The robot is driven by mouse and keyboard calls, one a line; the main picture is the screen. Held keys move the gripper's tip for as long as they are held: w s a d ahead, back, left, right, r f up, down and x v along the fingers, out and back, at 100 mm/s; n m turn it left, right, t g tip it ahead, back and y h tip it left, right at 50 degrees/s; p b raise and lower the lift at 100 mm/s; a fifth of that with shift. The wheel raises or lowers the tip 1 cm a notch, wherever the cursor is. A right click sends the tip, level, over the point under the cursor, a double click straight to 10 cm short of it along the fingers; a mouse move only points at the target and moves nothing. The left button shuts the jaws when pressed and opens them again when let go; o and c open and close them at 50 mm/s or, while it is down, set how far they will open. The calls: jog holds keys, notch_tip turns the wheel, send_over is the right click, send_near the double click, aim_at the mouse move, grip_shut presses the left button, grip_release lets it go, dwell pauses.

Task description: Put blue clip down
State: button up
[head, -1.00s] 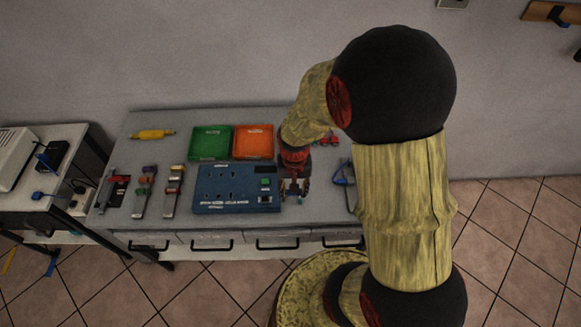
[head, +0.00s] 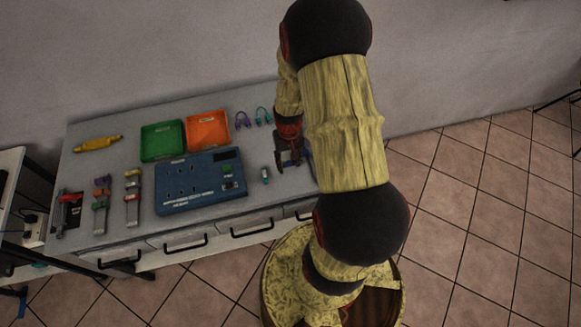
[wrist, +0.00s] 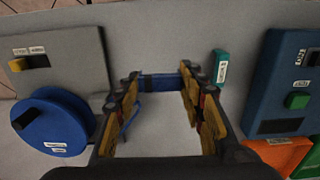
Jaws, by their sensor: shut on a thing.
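My gripper (wrist: 160,84) is shut on a blue clip (wrist: 158,83), which spans between its two fingertips in the wrist view. A blue cable-like piece shows beside the left finger. In the head view my gripper (head: 288,162) is low over the right part of the bench, right of the blue panel (head: 172,171). The clip is not clear there. I cannot tell whether the clip touches the bench top.
A small teal piece with a white label (wrist: 221,67) lies between gripper and panel. A blue spool (wrist: 57,125) and grey box (wrist: 62,62) stand on the other side. Green (head: 162,141) and orange (head: 208,130) trays sit behind the panel. Bare bench surrounds the fingertips.

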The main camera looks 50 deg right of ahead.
aim_at(291, 163)
jog(key=shift+d+f+b, duration=0.15)
jog(key=shift+f+b, duration=0.1)
jog(key=shift+f, duration=0.7)
jog(key=shift+d+f+b, duration=0.15)
jog(key=shift+f+b, duration=0.05)
jog(key=shift+f, duration=0.75)
jog(key=shift+s, duration=0.1)
jog(key=shift+f, duration=0.15)
jog(key=o, duration=1.2)
